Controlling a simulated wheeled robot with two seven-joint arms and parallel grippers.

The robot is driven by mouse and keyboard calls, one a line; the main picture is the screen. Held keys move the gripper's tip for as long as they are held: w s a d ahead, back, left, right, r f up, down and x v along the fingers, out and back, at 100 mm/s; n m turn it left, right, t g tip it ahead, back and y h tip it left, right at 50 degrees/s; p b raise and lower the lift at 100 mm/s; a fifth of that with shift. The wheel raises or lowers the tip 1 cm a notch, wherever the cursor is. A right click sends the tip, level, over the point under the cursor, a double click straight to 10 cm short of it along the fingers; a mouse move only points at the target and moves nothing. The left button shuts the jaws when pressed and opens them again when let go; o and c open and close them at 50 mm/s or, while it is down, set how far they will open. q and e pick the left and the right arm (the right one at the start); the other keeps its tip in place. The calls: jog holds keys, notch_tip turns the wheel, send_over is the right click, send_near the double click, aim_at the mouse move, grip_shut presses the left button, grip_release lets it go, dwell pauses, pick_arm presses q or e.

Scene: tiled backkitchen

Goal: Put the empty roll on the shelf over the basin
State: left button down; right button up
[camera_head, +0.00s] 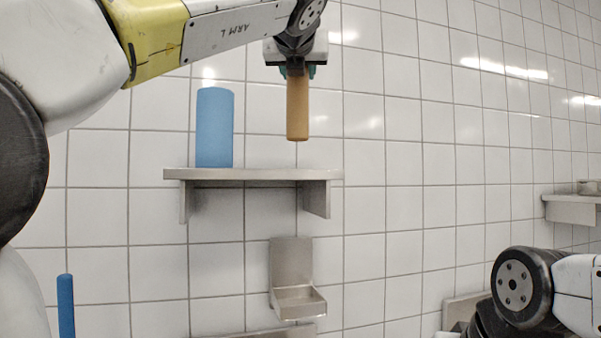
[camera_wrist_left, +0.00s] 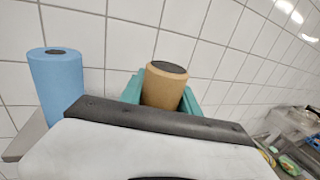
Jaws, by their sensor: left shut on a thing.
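The empty roll is a brown cardboard tube (camera_head: 297,108). My left gripper (camera_head: 297,72) is shut on its upper end and holds it upright. In the head view the tube hangs over the right part of the grey wall shelf (camera_head: 255,174), with its lower end apart from the shelf top. In the left wrist view the tube (camera_wrist_left: 167,86) sits between the teal fingers (camera_wrist_left: 163,95), and its dark top opening shows. The basin cannot be made out for sure. Of my right arm only a link shows at the lower right; its gripper is out of view.
A blue paper roll (camera_head: 214,128) stands upright on the left part of the shelf; it also shows in the left wrist view (camera_wrist_left: 58,88). A metal wall holder (camera_head: 297,290) is below the shelf. A thin blue roll (camera_head: 66,306) is at the lower left. Another shelf (camera_head: 572,208) is at right.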

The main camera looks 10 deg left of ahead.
pick_arm(q)
jog(key=w+a+f, duration=0.1)
jog(key=w+f, duration=0.1)
jog(key=w, duration=0.6)
jog(key=w+a+f, duration=0.2)
jog(key=w+f, duration=0.1)
jog(key=w, duration=0.5)
jog(key=shift+w+a, duration=0.15)
jog(key=shift+a, duration=0.15)
jog(key=shift+f, duration=0.1)
jog(key=c, duration=0.9)
grip_release()
